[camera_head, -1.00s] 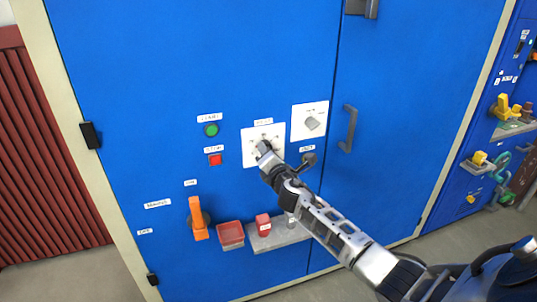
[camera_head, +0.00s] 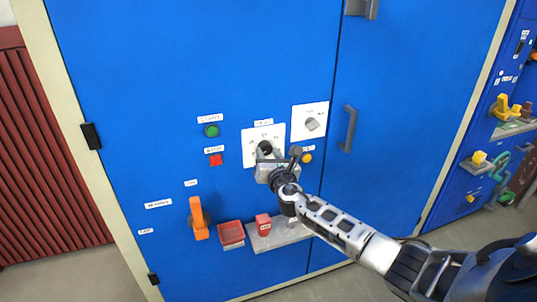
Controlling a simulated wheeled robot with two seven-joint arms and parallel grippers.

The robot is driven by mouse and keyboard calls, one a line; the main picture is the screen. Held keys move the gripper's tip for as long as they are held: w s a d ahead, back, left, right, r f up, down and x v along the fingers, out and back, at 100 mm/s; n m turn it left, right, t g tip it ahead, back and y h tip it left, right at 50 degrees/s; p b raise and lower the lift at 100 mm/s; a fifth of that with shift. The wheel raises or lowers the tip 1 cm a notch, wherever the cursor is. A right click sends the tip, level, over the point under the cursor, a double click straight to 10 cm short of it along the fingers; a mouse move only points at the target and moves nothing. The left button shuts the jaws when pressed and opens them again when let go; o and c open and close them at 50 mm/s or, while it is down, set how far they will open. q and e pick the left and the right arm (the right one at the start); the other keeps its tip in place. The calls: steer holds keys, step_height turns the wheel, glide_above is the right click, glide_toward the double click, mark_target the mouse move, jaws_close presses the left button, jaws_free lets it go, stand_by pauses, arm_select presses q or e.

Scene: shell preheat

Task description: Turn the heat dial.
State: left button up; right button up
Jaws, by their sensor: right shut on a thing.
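The heat dial (camera_head: 265,147) is a dark knob on a white square plate (camera_head: 250,135) with a label above, on the blue cabinet door. My right gripper (camera_head: 266,158) is at the dial, with its fingers shut on it, and hides the lower part of the dial and plate. The dial's pointer and the plate's marks are too small or covered to read. My left gripper is not in view.
A second white plate with a grey knob (camera_head: 312,124) sits to the upper right. A green button (camera_head: 211,131), a red button (camera_head: 216,160) and a yellow-orange button (camera_head: 306,158) are nearby. An orange handle (camera_head: 199,219) and a small shelf (camera_head: 278,238) are below.

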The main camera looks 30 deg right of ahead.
stand_by(0.5)
steer(key=o, duration=1)
steer(key=shift+s, duration=0.1)
steer(key=v, duration=1.5)
steer(key=shift+s+a, duration=0.2)
steer(key=shift+s, duration=0.15)
steer(key=s+a+f+m+g+y, duration=0.45)
steer(key=s+a+f+m, duration=0.55)
steer(key=f+m, duration=0.35)
steer(key=s+a+f+m+y, duration=0.1)
steer(key=s+a+m, duration=0.1)
steer(key=a+m, duration=0.1)
steer(key=s+a+f+m+g+y, duration=0.1)
steer(key=s+a+m, duration=0.2)
steer(key=m, duration=0.3)
steer(key=s+a+f+m+g+y, duration=0.1)
steer(key=s+a+m, duration=0.2)
steer(key=m, duration=0.2)
steer(key=shift+s+f+g+y, duration=0.15)
steer(key=shift+g+y, duration=0.1)
